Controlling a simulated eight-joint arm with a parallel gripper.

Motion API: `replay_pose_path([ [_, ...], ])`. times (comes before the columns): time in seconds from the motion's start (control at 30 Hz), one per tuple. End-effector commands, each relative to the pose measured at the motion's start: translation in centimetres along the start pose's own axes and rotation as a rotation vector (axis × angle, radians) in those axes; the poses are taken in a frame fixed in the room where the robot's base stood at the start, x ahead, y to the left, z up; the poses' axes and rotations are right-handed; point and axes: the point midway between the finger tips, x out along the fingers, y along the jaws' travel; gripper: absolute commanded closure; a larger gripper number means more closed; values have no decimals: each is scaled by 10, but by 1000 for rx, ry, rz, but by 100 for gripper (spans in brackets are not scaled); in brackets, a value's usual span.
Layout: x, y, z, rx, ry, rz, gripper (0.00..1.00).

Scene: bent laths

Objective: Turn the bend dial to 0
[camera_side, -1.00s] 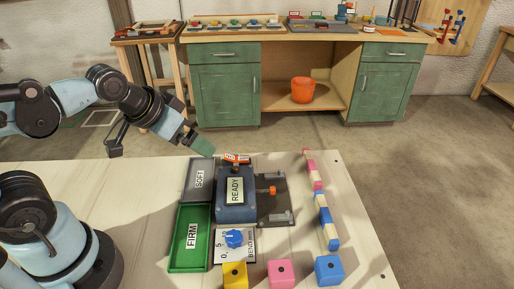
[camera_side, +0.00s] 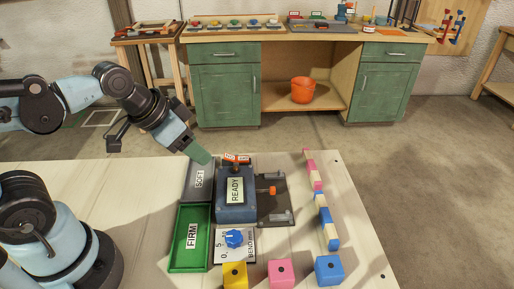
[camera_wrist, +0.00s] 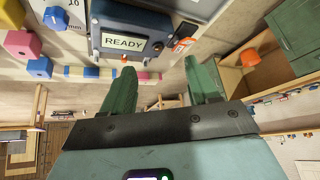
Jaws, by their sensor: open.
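The bend dial is a blue knob (camera_side: 234,238) on a white plate (camera_side: 220,249) marked with 0, 5 and BEND mm, in front of the blue device (camera_side: 236,208) reading READY. The dial also shows at the top left of the wrist view (camera_wrist: 56,17). Its exact setting is too small to read. My gripper (camera_side: 201,156) hangs over the far end of the grey SOFT tray (camera_side: 188,192), up and left of the device and well away from the dial. In the wrist view its two green fingers (camera_wrist: 163,85) stand apart with nothing between them.
A green FIRM tray (camera_side: 175,250) lies left of the dial. Yellow (camera_side: 235,275), pink (camera_side: 281,273) and blue (camera_side: 329,270) blocks stand along the near edge. Several striped laths (camera_side: 325,222) lie to the right. An orange part (camera_side: 237,159) is behind the device.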

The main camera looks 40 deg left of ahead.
Motion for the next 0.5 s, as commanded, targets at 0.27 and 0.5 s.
replay_pose_path([
  [0.27,-6,68,15,596,-118,311,41],
  [0.5,-15,98,24,891,-116,490,41],
])
